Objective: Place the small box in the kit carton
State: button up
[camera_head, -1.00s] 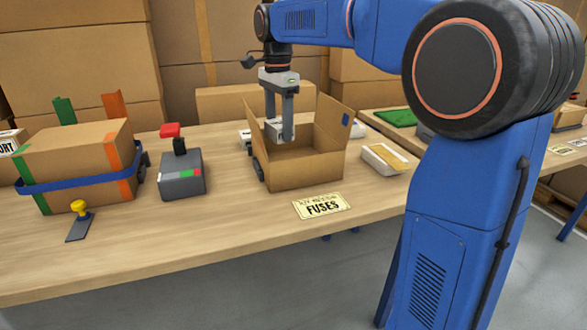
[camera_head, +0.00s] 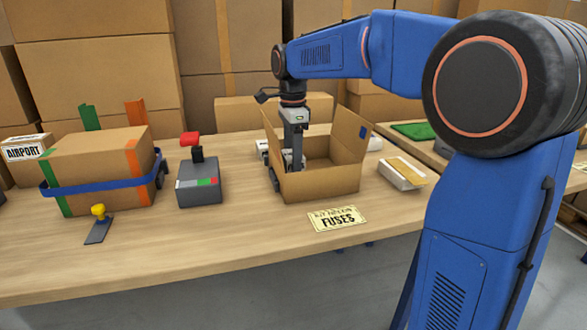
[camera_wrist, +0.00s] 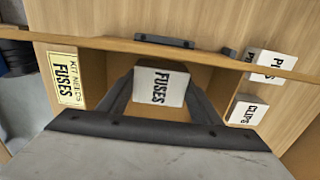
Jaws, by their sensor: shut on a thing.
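The kit carton (camera_head: 322,185) stands open on the table, its flaps raised. My gripper (camera_head: 294,160) reaches down into it near its left side. It is shut on a small white box (camera_wrist: 158,86) marked FUSES, which shows between the fingers in the wrist view. In the head view only part of the held box shows between the fingers, and the carton's front wall hides what lies lower. I cannot tell whether the box touches the carton's floor. A yellow card (camera_head: 337,218) reading "KIT NEEDS FUSES" lies in front of the carton.
A white box with a tan top (camera_head: 402,173) lies right of the carton. White boxes marked CLIPS (camera_wrist: 247,111) and another label (camera_wrist: 270,65) lie beside it. A grey device with a red top (camera_head: 199,185) and a strapped carton (camera_head: 105,175) stand to the left.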

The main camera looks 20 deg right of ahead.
jog(key=shift+f, duration=1.85)
jog(key=o, duration=1.2)
jog(key=shift+f, duration=0.1)
jog(key=shift+c, duration=0.2)
notch_tip(320, 180, up, 12)
jog(key=shift+r, duration=0.15)
